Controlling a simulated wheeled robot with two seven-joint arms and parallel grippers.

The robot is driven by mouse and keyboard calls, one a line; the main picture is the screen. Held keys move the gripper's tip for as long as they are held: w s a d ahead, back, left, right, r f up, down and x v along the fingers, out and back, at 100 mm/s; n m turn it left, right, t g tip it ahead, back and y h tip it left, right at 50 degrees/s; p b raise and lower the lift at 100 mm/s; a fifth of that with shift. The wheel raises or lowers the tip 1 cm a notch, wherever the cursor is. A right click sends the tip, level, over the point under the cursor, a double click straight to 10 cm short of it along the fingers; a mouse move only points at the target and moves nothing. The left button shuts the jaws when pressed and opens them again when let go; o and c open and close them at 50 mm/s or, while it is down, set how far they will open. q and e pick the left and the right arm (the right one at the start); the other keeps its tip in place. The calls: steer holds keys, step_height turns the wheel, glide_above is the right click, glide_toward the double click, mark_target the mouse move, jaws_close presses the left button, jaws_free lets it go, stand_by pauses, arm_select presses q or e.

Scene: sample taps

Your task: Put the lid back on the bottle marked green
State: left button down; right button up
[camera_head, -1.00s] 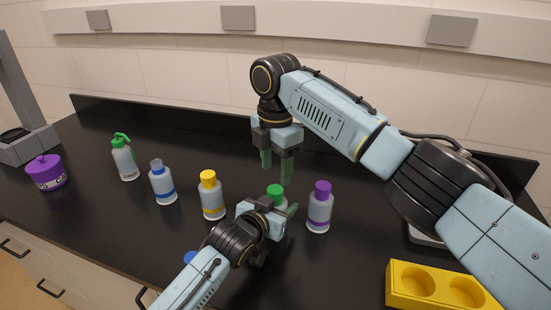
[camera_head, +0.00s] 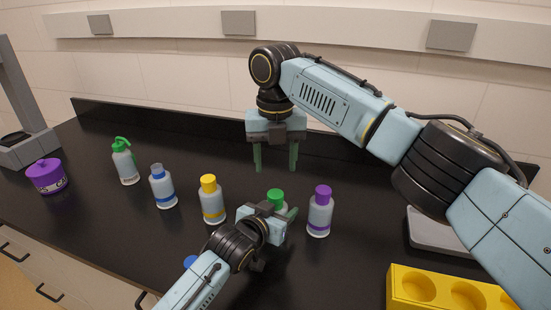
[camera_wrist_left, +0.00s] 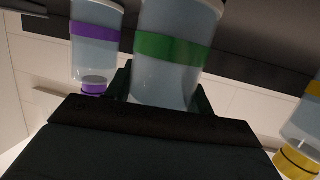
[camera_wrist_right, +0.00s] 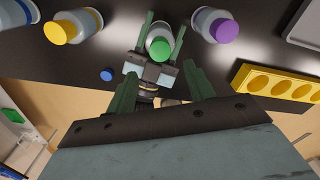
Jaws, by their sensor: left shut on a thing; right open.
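The bottle marked green (camera_wrist_left: 172,47) has a green band and is clasped between the fingers of my left gripper (camera_wrist_left: 168,92). In the head view the bottle stands at the middle of the bench, partly hidden by that gripper. The green lid (camera_head: 275,195) sits on top of the bottle; the right wrist view also shows the lid (camera_wrist_right: 159,50) over the bottle's mouth. Whether it is fully seated I cannot tell. My right gripper (camera_head: 275,160) is open and empty, above and behind the bottle, apart from the lid.
A yellow-capped bottle (camera_head: 212,203) and a purple-capped bottle (camera_head: 320,213) flank the green one. A blue-banded bottle (camera_head: 163,188), green-topped bottle (camera_head: 126,165) and purple jar (camera_head: 47,177) stand left. A blue cap (camera_wrist_right: 106,75) lies loose. A yellow rack (camera_head: 440,301) is at front right.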

mark_target(275, 194)
steer(key=shift+f, duration=4)
steer(key=c, duration=1)
steer(key=m, duration=1.3)
